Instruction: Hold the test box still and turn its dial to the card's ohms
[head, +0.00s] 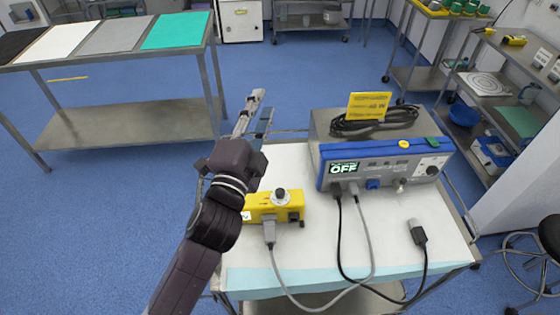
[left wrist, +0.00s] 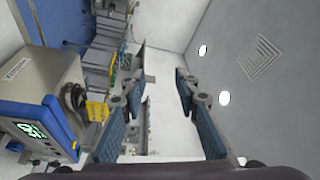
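The yellow test box (head: 268,213) lies on the cart near its left edge. Its pale round dial (head: 281,197) is on top, and the dial's setting is too small to read. A grey plug is at its front. The yellow card (head: 368,106) stands on the blue-grey unit, its print too small to read; it also shows in the left wrist view (left wrist: 97,111). My left gripper (head: 257,115) is raised beyond the box's left end, with its arm partly covering that end. Its fingers (left wrist: 158,110) are wide apart and empty. My right gripper is in neither view.
The blue-grey unit (head: 348,178), its display reading OFF, stands at the cart's back right. Grey and black cables hang from its front across the white cart top (head: 400,245). A loose dark connector (head: 418,233) lies at the right. The front middle is crossed by cables.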

